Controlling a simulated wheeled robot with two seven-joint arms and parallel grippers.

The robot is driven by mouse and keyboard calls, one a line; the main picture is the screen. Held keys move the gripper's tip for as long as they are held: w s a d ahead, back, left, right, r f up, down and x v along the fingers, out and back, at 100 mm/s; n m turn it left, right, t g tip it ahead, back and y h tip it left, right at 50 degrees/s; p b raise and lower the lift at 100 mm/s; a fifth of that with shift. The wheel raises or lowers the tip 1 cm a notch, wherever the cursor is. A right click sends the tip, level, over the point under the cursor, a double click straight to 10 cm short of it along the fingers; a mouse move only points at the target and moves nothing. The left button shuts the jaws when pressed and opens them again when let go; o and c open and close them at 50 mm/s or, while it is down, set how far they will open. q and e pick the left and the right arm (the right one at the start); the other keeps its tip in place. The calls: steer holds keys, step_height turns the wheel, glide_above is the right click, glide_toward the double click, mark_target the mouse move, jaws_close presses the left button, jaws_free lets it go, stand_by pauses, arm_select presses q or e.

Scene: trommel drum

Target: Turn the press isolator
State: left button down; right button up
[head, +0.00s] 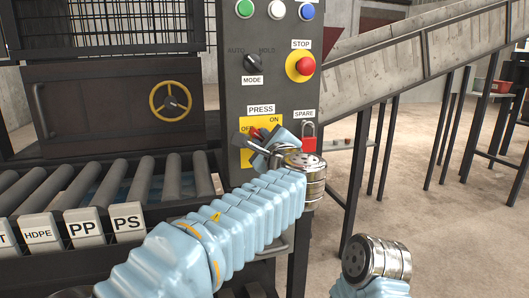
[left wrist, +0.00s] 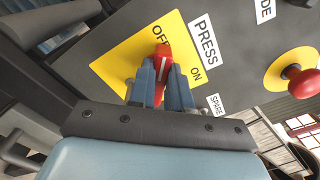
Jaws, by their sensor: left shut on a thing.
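The press isolator is a red handle (left wrist: 163,55) on a yellow plate (left wrist: 125,62) marked OFF and ON, under the PRESS label (head: 261,109). In the left wrist view the handle's tip lies close to the word OFF. My left gripper (left wrist: 161,80) is shut on the red handle, one finger on each side of it. In the head view my left gripper (head: 257,138) and arm hide most of the plate, and only a little red shows. My right arm's wrist shows at the bottom right, but its gripper fingers are not in view.
The grey panel also carries a MODE knob (head: 252,63), a red STOP button (head: 306,65) and a red SPARE padlock (head: 309,143). A roller conveyor (head: 105,185) with labelled blocks is at the left. A sloping chute (head: 400,65) on legs is at the right, with open floor below.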

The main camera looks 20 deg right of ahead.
arm_select(q)
steer(key=shift+a+f+n+b, duration=0.15)
steer(key=shift+n+b, duration=0.75)
steer(key=shift+n, duration=0.45)
steer(key=shift+d+f+n+b, duration=0.1)
steer(key=shift+f+n+b, duration=0.1)
steer(key=shift+n+b, duration=0.95)
steer(key=shift+a+f+n+b, duration=0.15)
steer(key=shift+n+b, duration=0.55)
steer(key=shift+n, duration=0.8)
steer(key=shift+d, duration=0.1)
steer(key=c, duration=1.1)
jaws_free()
steer(key=shift+o, duration=0.2)
steer(key=s+b, duration=0.2)
steer(key=s, duration=1.1)
steer(key=shift+s+d, duration=0.2)
steer(key=shift+s, duration=0.2)
steer(key=shift+r, duration=0.1)
